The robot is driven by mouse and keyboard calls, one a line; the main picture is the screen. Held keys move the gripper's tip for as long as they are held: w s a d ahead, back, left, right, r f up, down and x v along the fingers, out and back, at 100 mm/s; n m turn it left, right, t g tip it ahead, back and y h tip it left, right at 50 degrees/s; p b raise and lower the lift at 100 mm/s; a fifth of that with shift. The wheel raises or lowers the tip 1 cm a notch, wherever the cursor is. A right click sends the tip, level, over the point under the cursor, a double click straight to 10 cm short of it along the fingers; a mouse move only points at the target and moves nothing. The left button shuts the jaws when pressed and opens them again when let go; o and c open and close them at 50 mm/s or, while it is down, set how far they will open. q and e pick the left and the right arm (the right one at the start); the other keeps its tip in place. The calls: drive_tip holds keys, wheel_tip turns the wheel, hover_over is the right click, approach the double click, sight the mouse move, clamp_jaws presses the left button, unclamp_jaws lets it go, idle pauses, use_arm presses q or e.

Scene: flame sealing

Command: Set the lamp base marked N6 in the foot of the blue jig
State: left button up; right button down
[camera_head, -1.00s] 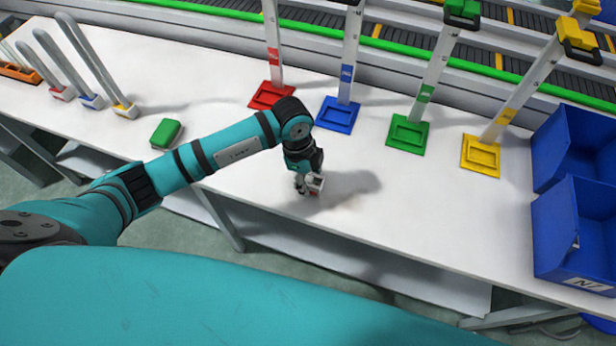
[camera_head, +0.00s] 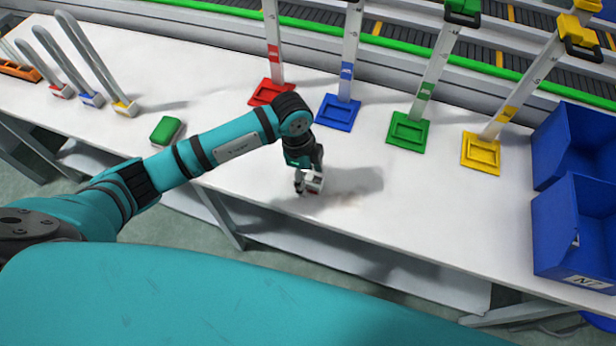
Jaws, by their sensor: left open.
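The blue jig (camera_head: 347,85) stands upright at the back of the white table, with its flat blue foot (camera_head: 338,113) on the tabletop. The foot looks empty. My left gripper (camera_head: 309,184) is open, pointing down low over the table, in front of the blue jig and apart from it. No N6 mark can be read anywhere. My right gripper is not in view.
A red jig (camera_head: 273,60), a green jig (camera_head: 425,95) and a yellow jig (camera_head: 497,125) flank the blue one. A green-topped block (camera_head: 166,131) lies left of my arm. Tubes on coloured bases (camera_head: 92,100) stand far left. Blue bins (camera_head: 575,245) fill the right end.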

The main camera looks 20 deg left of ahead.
use_arm(q)
wheel_tip(320, 180, up, 11)
drive_tip(key=a+b, duration=0.1)
drive_tip(key=shift+a+b, duration=0.35)
